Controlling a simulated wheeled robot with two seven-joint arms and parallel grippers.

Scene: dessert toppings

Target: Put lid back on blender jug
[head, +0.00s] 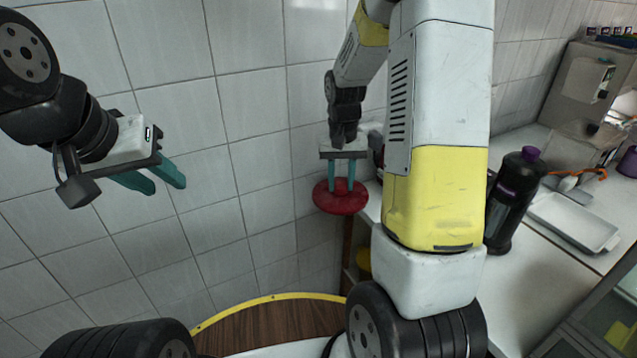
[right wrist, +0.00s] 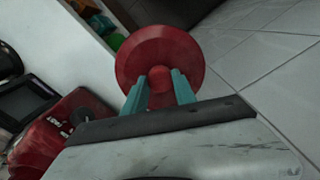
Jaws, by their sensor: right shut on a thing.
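The round red lid (head: 340,198) hangs in the air beside the counter's left edge in the head view. My right gripper (head: 341,184) is shut on its knob from above. The right wrist view shows the lid (right wrist: 150,42) with its round knob (right wrist: 160,80) between the teal fingers. My left gripper (head: 162,186) is open and empty in front of the tiled wall, far left of the lid. I cannot make out the blender jug; my right arm covers part of the counter in the head view.
A red appliance (right wrist: 75,120) with lettering stands at the lower left of the right wrist view. On the counter (head: 545,285) are a black bottle (head: 512,205) with a purple cap, a white tray (head: 570,221) and a metal machine (head: 578,95). Tiled wall lies behind.

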